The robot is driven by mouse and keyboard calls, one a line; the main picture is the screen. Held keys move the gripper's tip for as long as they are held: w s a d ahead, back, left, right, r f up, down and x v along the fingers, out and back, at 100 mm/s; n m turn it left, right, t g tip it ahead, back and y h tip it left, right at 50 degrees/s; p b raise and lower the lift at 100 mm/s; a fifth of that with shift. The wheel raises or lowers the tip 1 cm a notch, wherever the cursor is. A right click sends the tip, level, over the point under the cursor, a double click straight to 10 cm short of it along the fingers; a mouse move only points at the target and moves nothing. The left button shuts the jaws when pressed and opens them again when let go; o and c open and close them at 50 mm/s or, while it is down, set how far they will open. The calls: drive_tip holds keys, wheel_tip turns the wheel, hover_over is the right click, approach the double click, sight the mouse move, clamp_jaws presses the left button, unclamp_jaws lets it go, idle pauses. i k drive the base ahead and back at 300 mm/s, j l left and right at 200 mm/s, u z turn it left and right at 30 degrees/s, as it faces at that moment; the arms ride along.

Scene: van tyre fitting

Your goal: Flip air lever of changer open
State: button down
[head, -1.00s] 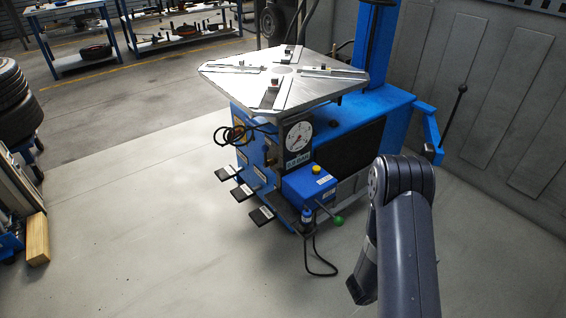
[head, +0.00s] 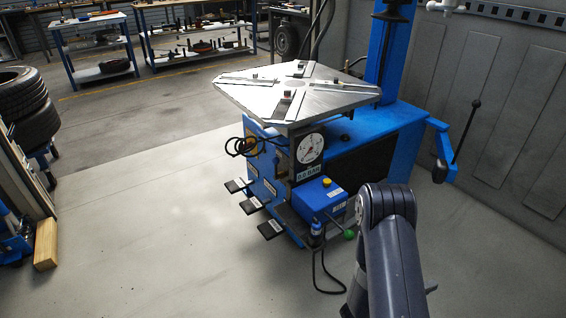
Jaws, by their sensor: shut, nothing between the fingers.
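The blue tyre changer (head: 330,150) stands in the middle, with a silver turntable on top. A small blue box (head: 318,200) with a yellow button is on its front lower right. A thin lever with a green ball knob (head: 349,234) sticks out beside this box, angled down to the right; it looks like the air lever. My arm stands just right of the knob and hides what is behind it. My gripper's fingers cannot be made out; only small dark parts show beside the forearm at the bottom.
A round gauge (head: 310,148) sits above the box. Black pedals (head: 252,205) stick out at the changer's left, and a black hose loops on the floor below the box. A black-handled lever (head: 467,132) stands at right.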

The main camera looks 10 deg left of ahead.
sight(275, 160)
drive_tip(key=u, duration=1.65)
drive_tip(key=i+u, duration=0.2)
drive_tip(key=i, duration=2.95)
drive_tip(key=z, duration=2.4)
